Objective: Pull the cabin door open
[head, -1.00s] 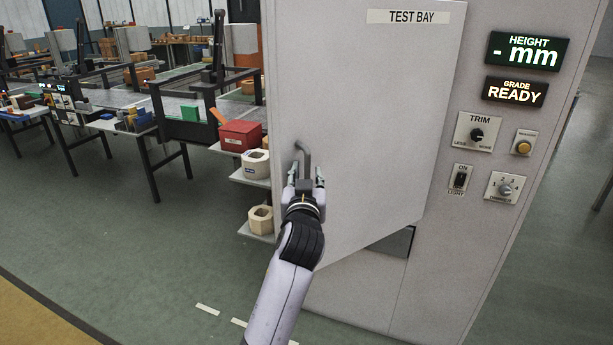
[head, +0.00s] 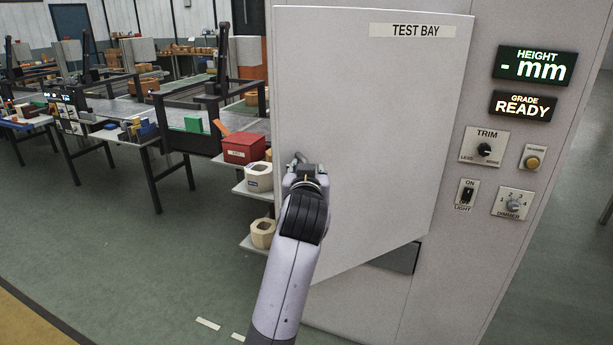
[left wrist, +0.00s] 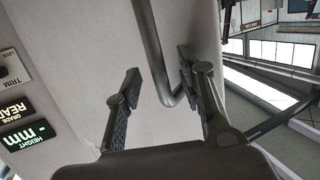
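The cabin door (head: 370,120) is a pale grey panel labelled TEST BAY. It stands partly open, angled out from the cabin (head: 440,270), and a dark gap (head: 403,257) shows below its lower right edge. Its grey bar handle (head: 297,159) is near the left edge. My left gripper (head: 306,172) is at the handle, its fingers mostly hidden in the head view. In the left wrist view, the left gripper (left wrist: 158,64) is open with the handle (left wrist: 150,45) between its fingers. The right finger is near the handle's bend; whether it touches is unclear. My right gripper is not in view.
Right of the door are lit displays (head: 533,65), a trim knob (head: 484,149) and switches. Left of it, shelves hold a red box (head: 244,149) and pale octagonal pieces (head: 258,178). Workbenches (head: 120,105) stand further back. The green floor (head: 120,250) at the lower left is clear.

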